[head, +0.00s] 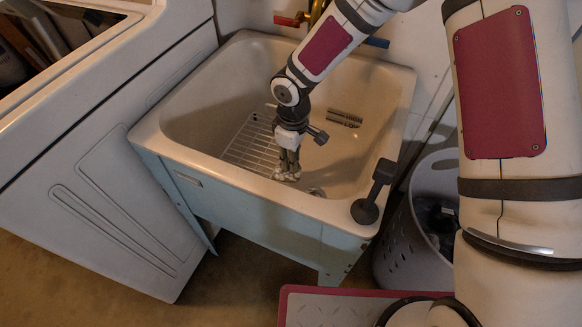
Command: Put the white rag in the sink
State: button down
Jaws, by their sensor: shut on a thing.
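The sink (190,108) is a deep cream basin on a pale blue stand in the middle of the head view. My gripper (287,168) points down over the front part of the basin, close to its front inner wall. It is shut on a small pale bunch at its fingertips, which looks like the white rag (287,177). Most of the rag is hidden by the fingers, and it is too small to see its folds. I cannot tell whether it touches the basin.
A wire rack (250,147) and dark ribbed items (345,118) are in the basin. A black handled object (372,192) stands on the front right rim. Red and blue tap handles are behind. A white appliance (95,170) stands left, a grey basket (405,245) right.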

jog(key=shift+f+b, duration=0.5)
jog(key=shift+f, duration=2)
jog(key=shift+f, duration=0.15)
jog(key=c, duration=1.5)
grip_release()
jog(key=shift+o, duration=0.2)
notch_tip(320, 180, up, 12)
jog(key=shift+r+p, duration=0.2)
jog(key=shift+p, duration=1.05)
jog(key=shift+d, duration=0.1)
